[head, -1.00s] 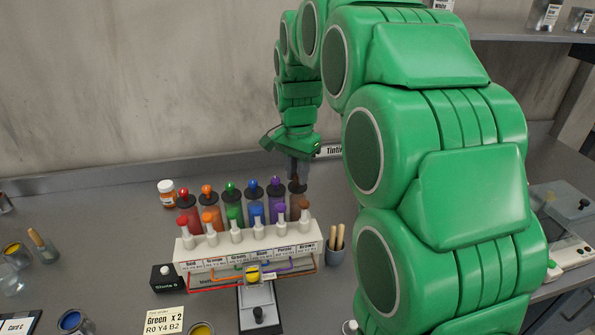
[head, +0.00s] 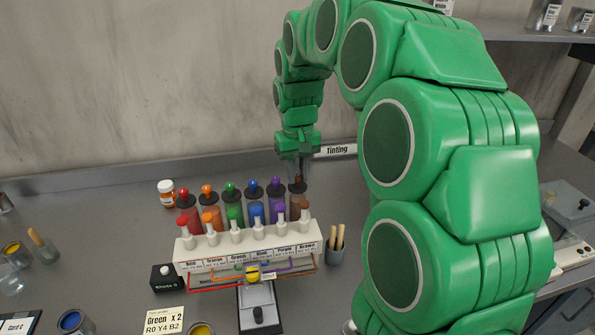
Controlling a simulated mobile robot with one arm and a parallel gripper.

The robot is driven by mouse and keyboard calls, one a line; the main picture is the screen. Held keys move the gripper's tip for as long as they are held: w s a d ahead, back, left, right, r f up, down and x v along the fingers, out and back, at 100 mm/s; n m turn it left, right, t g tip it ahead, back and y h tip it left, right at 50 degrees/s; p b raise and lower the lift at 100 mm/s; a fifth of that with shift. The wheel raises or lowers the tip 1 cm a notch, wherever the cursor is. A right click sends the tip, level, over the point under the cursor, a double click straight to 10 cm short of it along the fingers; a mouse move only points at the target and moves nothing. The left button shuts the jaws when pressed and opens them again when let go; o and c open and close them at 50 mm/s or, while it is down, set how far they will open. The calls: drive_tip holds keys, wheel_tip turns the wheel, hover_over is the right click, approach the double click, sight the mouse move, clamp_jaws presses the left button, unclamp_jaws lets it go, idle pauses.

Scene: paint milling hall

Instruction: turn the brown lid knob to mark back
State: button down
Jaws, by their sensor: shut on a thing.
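The tinting rack (head: 245,241) stands on the bench, with a row of coloured canisters behind its labelled front. The brown canister (head: 297,207) is at the right end of the row, and the brown lid knob (head: 297,184) sits on its dark lid. My gripper (head: 298,174) points down from above and is shut on the brown lid knob. The fingers partly hide the knob, and I cannot make out any marks on the lid or which way the knob points.
The purple canister (head: 276,199) stands close on the left. A grey cup with wooden sticks (head: 336,248) stands just right of the rack. An orange jar (head: 167,193) is behind the row at the left. The bench behind the canisters is mostly clear.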

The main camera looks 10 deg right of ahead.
sight(298, 176)
drive_tip(key=n, duration=1.2)
drive_tip(key=shift+n, duration=0.4)
idle(0.3)
drive_tip(key=c, duration=1)
unclamp_jaws()
drive_tip(key=shift+o, duration=0.2)
drive_tip(key=shift+r, duration=3.9)
